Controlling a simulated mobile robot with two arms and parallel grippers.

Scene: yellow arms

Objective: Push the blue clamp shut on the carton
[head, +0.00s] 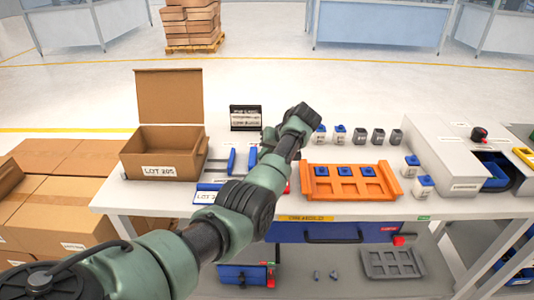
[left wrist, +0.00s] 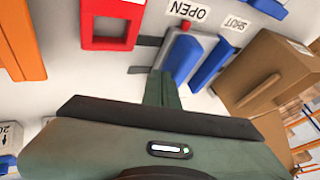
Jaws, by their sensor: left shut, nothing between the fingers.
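The open brown carton (head: 160,160), marked LOT 205, stands at the left of the table; its side shows at the right of the left wrist view (left wrist: 262,72). Two upright blue parts stand beside it: a blue bar (head: 231,161) nearer the carton and a second blue piece (head: 252,158) farther right. In the left wrist view the bar (left wrist: 210,63) is by the SHUT label and the blue piece with a red knob (left wrist: 183,55) is by OPEN. My left gripper (left wrist: 163,76) is shut and empty, close beside the blue piece; contact cannot be told.
A black sign holder (head: 246,118) stands behind the clamp. An orange tray (head: 345,194) with blue-topped pieces lies to the right, and a red frame (left wrist: 110,22) shows near my gripper. Several small containers (head: 361,135) stand behind the tray. A grey machine (head: 455,160) is at the right.

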